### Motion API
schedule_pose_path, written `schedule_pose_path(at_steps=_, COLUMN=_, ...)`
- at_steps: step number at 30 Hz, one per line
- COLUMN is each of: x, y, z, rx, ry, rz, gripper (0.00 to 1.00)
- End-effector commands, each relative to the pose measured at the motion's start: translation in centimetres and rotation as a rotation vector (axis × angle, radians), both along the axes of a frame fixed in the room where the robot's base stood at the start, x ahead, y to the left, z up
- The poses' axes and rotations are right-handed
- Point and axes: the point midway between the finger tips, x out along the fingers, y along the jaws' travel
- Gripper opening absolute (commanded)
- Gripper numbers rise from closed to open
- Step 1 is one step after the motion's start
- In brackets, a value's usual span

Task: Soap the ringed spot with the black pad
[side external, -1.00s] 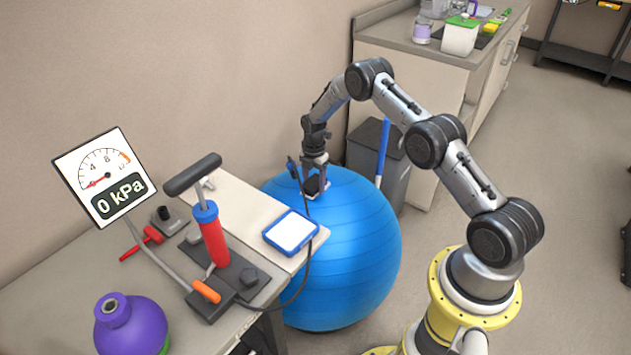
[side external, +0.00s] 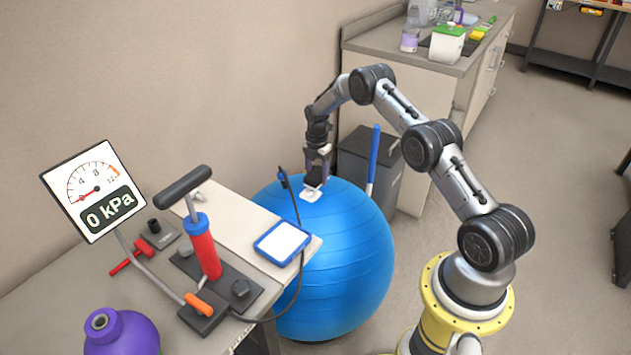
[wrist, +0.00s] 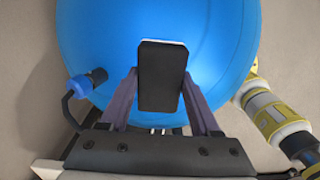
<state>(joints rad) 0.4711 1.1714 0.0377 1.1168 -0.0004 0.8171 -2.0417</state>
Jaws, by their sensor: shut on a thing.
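The black pad (side external: 313,182) is held between the fingers of my gripper (side external: 316,172), just above the upper part of the blue ball (side external: 335,260). A white patch (side external: 311,195) shows on the ball right below the pad; it looks like foam. In the wrist view the pad (wrist: 161,75) sits between the two fingers and hides the ball surface behind it. I cannot make out a ring around the spot. A small gap seems to lie between pad and ball in the side view.
A hose with a blue-black connector (side external: 283,178) stands close left of my gripper. The table holds a red pump (side external: 204,245), a gauge reading 0 kPa (side external: 95,190), a blue-framed tablet (side external: 283,243) and a purple kettlebell (side external: 120,335). A grey bin (side external: 365,155) stands behind the ball.

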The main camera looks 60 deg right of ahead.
Motion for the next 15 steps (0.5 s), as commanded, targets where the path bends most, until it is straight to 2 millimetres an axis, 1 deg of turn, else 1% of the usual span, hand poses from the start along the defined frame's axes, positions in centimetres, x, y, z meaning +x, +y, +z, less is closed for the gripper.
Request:
schedule_pose_path(at_steps=3, x=0.1, y=0.0, z=1.3, rx=-0.001, ry=-0.003, rz=0.0, gripper=0.0)
schedule_pose_path(at_steps=15, x=0.1, y=0.0, z=4.7, rx=-0.001, ry=-0.003, rz=0.0, gripper=0.0)
